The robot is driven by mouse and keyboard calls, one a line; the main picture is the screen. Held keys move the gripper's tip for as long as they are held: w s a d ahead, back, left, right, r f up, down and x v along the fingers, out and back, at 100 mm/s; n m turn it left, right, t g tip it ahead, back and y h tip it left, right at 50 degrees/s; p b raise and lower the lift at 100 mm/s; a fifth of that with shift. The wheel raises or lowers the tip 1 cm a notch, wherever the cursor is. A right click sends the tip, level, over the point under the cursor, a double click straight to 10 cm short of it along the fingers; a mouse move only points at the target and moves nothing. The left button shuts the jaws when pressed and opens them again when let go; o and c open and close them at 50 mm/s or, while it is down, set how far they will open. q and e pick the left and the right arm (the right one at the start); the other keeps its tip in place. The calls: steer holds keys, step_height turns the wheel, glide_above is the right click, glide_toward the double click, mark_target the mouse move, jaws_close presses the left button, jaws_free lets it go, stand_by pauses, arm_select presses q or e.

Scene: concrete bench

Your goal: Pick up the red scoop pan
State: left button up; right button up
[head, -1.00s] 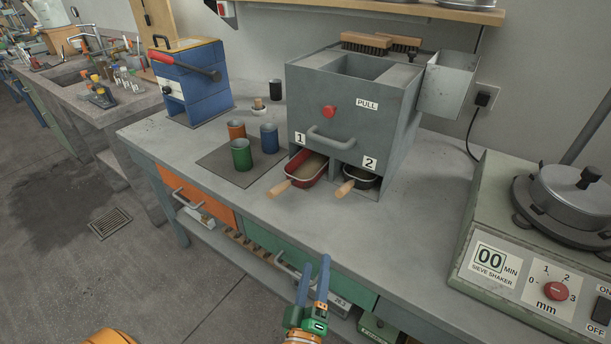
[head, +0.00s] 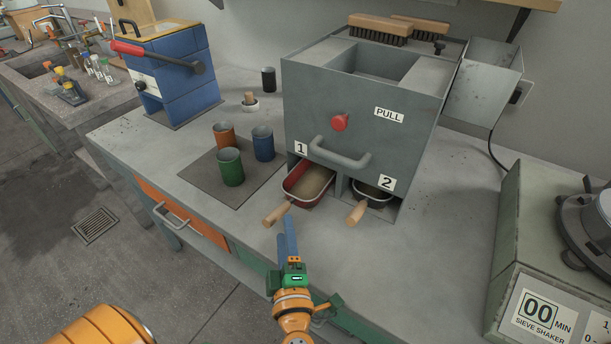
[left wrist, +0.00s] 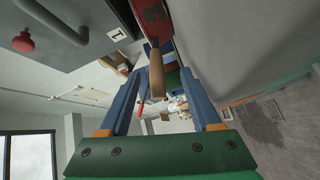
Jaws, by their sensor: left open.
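The red scoop pan (head: 293,187) sits in slot 1 at the foot of the grey box (head: 350,115), holding a sandy material. Its wooden handle (head: 277,214) sticks out over the bench. A dark scoop pan (head: 375,192) with a wooden handle sits in slot 2. My left gripper (head: 287,228) is open, close in front of the red pan's handle. In the left wrist view the handle (left wrist: 156,75) shows between the two blue fingers (left wrist: 156,95), beyond or near their tips; contact cannot be told. My right gripper is not in view.
Green (head: 229,168), orange (head: 224,136) and blue (head: 263,143) cups stand on a dark mat left of the pans. A sieve shaker (head: 545,255) stands at the right. The bench between box and shaker is clear.

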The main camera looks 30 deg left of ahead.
mark_target(280, 199)
arm_select(q)
steer(key=x, duration=1)
steer(key=shift+r+p, duration=0.3)
steer(key=shift+p, duration=0.1)
steer(key=shift+s, duration=0.1)
jaws_close()
stand_by(0.5)
